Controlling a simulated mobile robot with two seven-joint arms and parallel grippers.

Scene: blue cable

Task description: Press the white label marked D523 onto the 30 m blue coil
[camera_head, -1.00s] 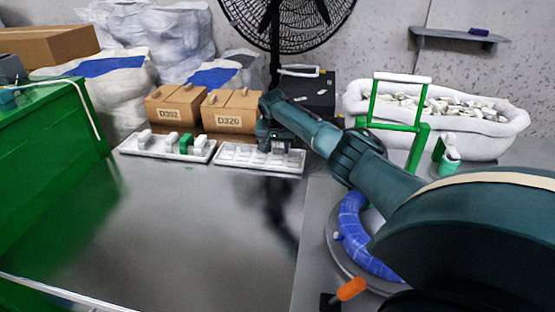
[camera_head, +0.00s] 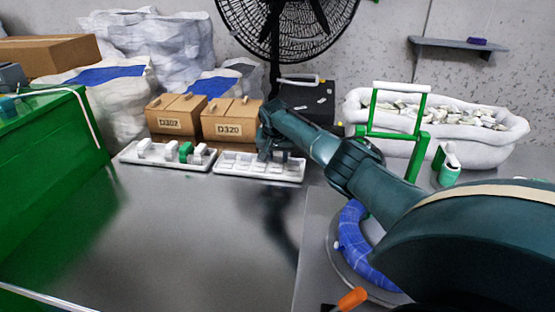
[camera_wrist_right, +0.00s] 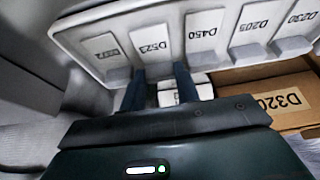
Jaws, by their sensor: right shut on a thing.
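The white label marked D523 (camera_wrist_right: 150,48) sits in a slot of the white label tray (camera_wrist_right: 88,62) in the right wrist view. My right gripper (camera_wrist_right: 160,80) has its two dark fingers just under that text and is shut on the label's tab; the fingers partly hide the tab. In the head view my right gripper (camera_head: 270,155) is at the right-hand tray (camera_head: 258,177). The blue coil (camera_head: 352,240) lies on a round grey turntable at the right, partly hidden by my right arm. My left gripper is not in view.
Labels D450 (camera_wrist_right: 204,32), D205 and D230 stand beside D523. A second tray (camera_head: 165,163) stands left. Cardboard boxes D302 (camera_head: 172,122) and D320 (camera_head: 230,127) stand behind. A green frame (camera_head: 420,157) rises behind the coil. The metal table (camera_head: 180,245) is clear in front.

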